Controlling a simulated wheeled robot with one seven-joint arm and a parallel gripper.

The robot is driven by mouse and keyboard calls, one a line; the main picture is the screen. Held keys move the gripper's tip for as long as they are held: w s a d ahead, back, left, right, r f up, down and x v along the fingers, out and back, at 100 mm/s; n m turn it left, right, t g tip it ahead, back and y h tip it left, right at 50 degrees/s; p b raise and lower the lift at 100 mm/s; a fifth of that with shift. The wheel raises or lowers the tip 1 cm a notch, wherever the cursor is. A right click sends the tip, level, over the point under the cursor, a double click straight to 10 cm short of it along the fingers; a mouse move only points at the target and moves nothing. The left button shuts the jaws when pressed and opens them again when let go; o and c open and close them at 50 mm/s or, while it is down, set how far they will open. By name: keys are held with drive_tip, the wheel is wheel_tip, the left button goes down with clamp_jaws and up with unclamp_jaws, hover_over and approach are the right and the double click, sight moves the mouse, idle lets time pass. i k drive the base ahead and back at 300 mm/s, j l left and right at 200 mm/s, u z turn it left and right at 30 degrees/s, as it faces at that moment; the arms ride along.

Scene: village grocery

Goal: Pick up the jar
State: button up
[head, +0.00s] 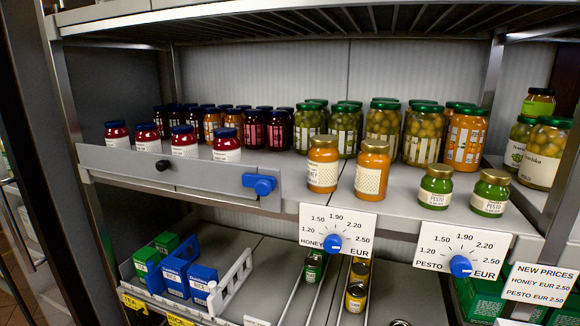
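Many jars stand on the upper shelf, and the view does not tell which one is meant. Two amber honey jars with gold lids, a left one (323,164) and a right one (372,170), stand at the front middle. Two small green pesto jars, a left one (435,188) and a right one (490,193), stand at the front right. Several red jars with blue lids (184,142) stand at the left behind a grey front panel (180,168). Taller green-lidded jars (383,124) and dark jars (254,130) fill the back. My gripper is not in view.
A honey price dial (338,232) and a pesto price dial (463,250) hang below the shelf's front edge. A blue knob (262,184) sticks out from the panel. A shelf (300,20) covers the jars above. Boxes (174,276) and small jars (355,296) stand below.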

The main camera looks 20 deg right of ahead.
sight(324, 157)
drive_tip(key=i+j, duration=0.2)
drive_tip(key=j, duration=0.15)
drive_tip(key=i+j, duration=0.2)
drive_tip(key=j, duration=0.15)
drive_tip(key=i+j+z, duration=0.1)
drive_tip(key=j, duration=0.25)
drive_tip(key=i+j, duration=0.3)
